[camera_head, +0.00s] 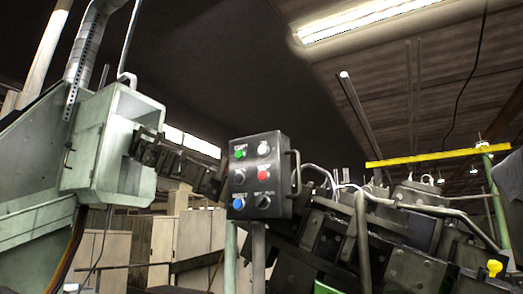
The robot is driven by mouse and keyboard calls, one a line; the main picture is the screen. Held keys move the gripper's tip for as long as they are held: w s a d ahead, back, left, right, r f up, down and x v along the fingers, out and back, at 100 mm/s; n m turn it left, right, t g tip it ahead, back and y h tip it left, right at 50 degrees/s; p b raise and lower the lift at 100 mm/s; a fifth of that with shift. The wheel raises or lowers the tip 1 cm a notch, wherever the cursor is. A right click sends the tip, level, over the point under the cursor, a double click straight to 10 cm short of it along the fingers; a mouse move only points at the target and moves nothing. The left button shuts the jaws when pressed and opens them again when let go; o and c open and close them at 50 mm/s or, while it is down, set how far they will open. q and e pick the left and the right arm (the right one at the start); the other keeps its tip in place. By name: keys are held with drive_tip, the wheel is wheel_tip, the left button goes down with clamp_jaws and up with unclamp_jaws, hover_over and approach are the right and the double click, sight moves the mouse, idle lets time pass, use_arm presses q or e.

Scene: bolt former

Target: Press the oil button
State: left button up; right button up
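A dark control box (261,179) stands upright on posts near the middle of the head view. Its face has two columns of buttons. The left column has a green button (239,154) at the top, a dark or silver one (239,178) in the middle and a blue button (238,204) at the bottom. The right column has a pale button (263,149) at the top, a red button (264,173) in the middle and a black one (262,202) at the bottom. The labels are too small to read surely, so I cannot tell which is the oil button. Neither of my grippers shows.
A pale green machine housing (113,145) stands to the left of the box. Dark machinery with pipes (390,225) fills the right side. A handle (295,172) sticks out from the box's right side. A yellow bar (437,155) crosses behind at the right.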

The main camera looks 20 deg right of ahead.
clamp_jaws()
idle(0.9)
